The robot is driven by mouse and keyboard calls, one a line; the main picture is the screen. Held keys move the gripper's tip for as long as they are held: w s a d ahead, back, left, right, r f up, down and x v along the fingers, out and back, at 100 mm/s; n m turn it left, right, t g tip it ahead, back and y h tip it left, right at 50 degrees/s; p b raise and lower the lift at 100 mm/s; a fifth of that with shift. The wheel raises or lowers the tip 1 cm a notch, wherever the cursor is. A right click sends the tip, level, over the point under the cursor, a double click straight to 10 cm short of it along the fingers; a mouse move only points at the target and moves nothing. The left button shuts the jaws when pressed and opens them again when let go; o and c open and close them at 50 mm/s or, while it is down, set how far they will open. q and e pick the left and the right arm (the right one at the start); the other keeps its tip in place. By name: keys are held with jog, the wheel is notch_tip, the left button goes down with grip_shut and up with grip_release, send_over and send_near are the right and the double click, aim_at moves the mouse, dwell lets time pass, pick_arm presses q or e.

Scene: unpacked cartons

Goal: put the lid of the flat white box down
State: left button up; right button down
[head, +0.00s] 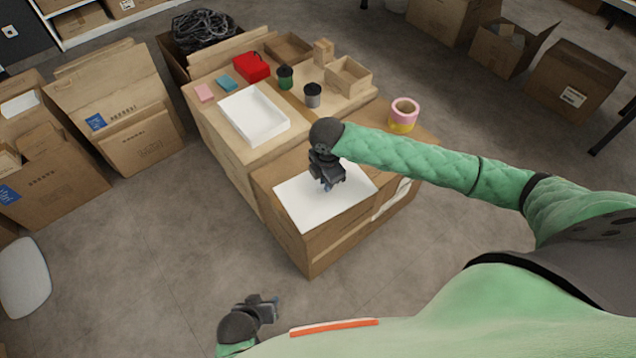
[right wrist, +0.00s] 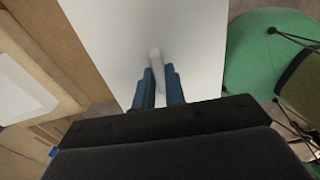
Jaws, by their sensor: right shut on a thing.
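The flat white box (head: 246,131) stands open on the cartons, left of and behind my right gripper. Its white lid (head: 298,207) is a flat sheet over the front carton, apart from the box. My right gripper (head: 327,184) is shut on the lid's small raised handle. The right wrist view shows the blue fingers (right wrist: 160,88) on either side of this handle (right wrist: 155,56), with the lid (right wrist: 185,30) spread beyond. I cannot tell whether the lid touches the carton top. My left gripper (head: 268,306) is low at the front, away from everything; its fingers are unclear.
The front carton (head: 330,240) lies under the lid. Behind are a red box (head: 252,67), a green cup (head: 285,78), a grey cup (head: 312,96), an open wooden tray (head: 349,75) and sticky pads. Tape rolls (head: 404,112) stand at the right. Floor is free in front.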

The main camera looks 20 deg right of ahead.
jog(key=shift+w+a+n, duration=0.1)
jog(key=shift+a+n, duration=0.05)
jog(key=shift+n, duration=0.25)
jog(key=shift+w+f+n, duration=0.15)
jog(key=shift+n, duration=0.15)
jog(key=w+f, duration=0.2)
jog(key=w, duration=0.1)
jog(key=w+f, duration=0.2)
jog(key=w, duration=0.2)
jog(key=w+f, duration=0.2)
jog(key=w, duration=0.2)
jog(key=shift+w+f, duration=0.1)
jog(key=shift+f, duration=0.65)
notch_tip(320, 180, down, 3)
jog(key=shift+f, duration=0.1)
jog(key=c, duration=1.5)
grip_release()
jog(key=shift+f, duration=0.15)
pick_arm(q)
jog(key=shift+w+r, duration=0.3)
jog(key=shift+r, duration=0.55)
pick_arm(e)
jog(key=shift+o, duration=0.2)
